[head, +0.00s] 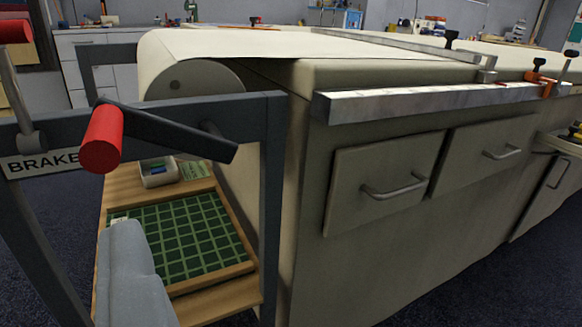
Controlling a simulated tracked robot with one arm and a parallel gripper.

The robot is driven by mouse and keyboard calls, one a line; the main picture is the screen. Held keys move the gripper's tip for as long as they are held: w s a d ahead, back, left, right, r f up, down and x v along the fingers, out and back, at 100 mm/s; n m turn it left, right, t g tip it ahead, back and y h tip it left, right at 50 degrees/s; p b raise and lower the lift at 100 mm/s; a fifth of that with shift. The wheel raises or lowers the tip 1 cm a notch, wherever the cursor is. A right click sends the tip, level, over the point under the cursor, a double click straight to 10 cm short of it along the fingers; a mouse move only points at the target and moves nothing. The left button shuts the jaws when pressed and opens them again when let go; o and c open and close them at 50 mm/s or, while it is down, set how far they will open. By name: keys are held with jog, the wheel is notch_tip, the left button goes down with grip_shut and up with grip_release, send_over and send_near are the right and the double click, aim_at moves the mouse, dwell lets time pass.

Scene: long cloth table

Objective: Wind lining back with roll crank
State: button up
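The roll crank has a red grip (101,138) and a dark arm (175,130), in front of the grey roll frame (268,190) at the left. The cream lining (250,42) runs from the roll (195,78) over the table top (385,66). The roll's round end shows behind the frame's top bar. A light grey rounded part at the lower left, probably my gripper (132,275), is below the red grip and apart from it in the picture. Only one piece of it shows, so its opening is hidden.
A BRAKE label (42,162) and a grey lever (20,110) with a red knob (14,31) are left of the crank. A wooden shelf holds a green gridded tray (185,240). A metal bar (420,100) and an orange clamp (545,82) line the table edge.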

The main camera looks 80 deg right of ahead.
aim_at(104, 145)
jog(key=shift+h, duration=0.4)
jog(key=b+x, duration=0.1)
jog(key=x, duration=0.8)
jog(key=s+f+b+x, duration=0.1)
jog(key=x, duration=0.3)
jog(key=shift+w+d+f+b, duration=0.15)
jog(key=shift+d+b, duration=0.2)
jog(key=shift+d, duration=0.25)
